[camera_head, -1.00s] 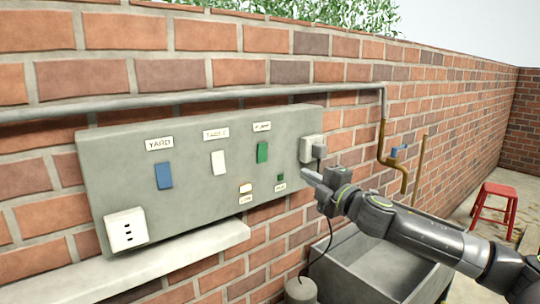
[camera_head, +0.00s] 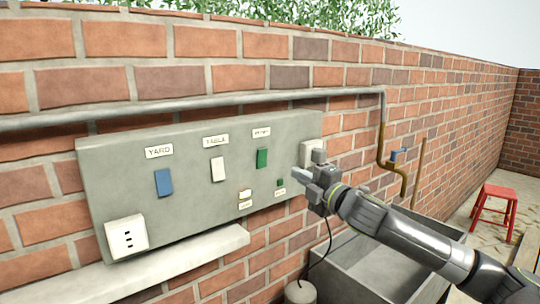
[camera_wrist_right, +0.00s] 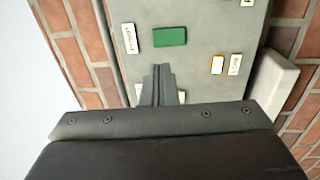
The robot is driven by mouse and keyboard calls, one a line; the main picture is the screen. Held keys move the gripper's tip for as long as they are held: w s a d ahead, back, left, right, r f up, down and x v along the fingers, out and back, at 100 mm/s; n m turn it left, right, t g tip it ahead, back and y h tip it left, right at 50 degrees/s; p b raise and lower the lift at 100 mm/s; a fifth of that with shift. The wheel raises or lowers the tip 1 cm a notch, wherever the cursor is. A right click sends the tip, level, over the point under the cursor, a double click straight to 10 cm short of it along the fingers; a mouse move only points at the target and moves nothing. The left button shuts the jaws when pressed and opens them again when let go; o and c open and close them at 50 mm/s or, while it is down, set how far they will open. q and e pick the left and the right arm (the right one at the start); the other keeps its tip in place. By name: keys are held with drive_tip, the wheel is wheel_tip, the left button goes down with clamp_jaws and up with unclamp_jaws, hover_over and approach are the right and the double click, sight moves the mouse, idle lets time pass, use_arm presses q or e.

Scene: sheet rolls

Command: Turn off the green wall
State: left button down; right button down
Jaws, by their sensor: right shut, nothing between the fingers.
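The green rocker switch (camera_head: 262,159) is on the right part of a grey wall panel (camera_head: 190,195), below a small label. It also shows in the right wrist view (camera_wrist_right: 169,37). A small dark green button (camera_head: 281,182) sits lower on the panel; in the right wrist view I cannot make it out near the fingers. My right gripper (camera_head: 298,174) is shut and empty, close to the panel's lower right. In the right wrist view its fingertips (camera_wrist_right: 159,68) point just below the green switch; I cannot tell whether they touch the panel. My left gripper is out of view.
A blue switch (camera_head: 164,182), a white switch (camera_head: 218,169) and a small lit button (camera_head: 245,195) share the panel. A white socket (camera_head: 126,236) is at its lower left, a grey box (camera_head: 312,152) at its right. A pipe (camera_head: 180,106) runs above; a basin (camera_head: 375,265) stands below.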

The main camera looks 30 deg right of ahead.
sight(263, 153)
drive_tip(key=w+p, duration=0.1)
drive_tip(key=w, duration=0.2)
drive_tip(key=w+r+p, duration=0.1)
drive_tip(key=w+p, duration=0.1)
drive_tip(key=w, duration=0.2)
drive_tip(key=w+a+p, duration=0.1)
drive_tip(key=w+p, duration=0.1)
drive_tip(key=w, duration=0.1)
drive_tip(key=shift+w+r, duration=0.3)
drive_tip(key=shift+w, duration=0.05)
drive_tip(key=shift+w+a+p, duration=0.1)
drive_tip(key=shift+w+p, duration=0.2)
drive_tip(key=shift+w, duration=0.35)
drive_tip(key=shift+f, duration=0.1)
drive_tip(key=shift+w+b, duration=0.1)
drive_tip(key=shift+b, duration=0.3)
